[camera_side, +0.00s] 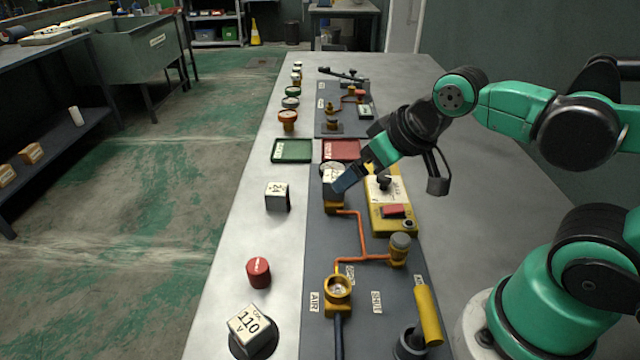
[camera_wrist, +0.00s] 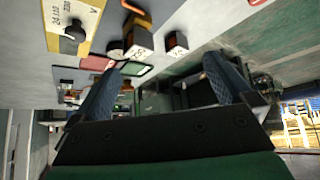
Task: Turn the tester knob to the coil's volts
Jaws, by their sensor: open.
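The yellow tester (camera_side: 392,222) with a white dial face lies on the dark panel, right of the valve line.
Loose coils marked 24 (camera_side: 277,196) and 110 (camera_side: 250,325) stand on the bench left of the panel. A red cap (camera_side: 258,272) stands between them. Green (camera_side: 293,151) and red (camera_side: 341,150) trays lie behind. A yellow handle (camera_side: 428,315) stands at front right.

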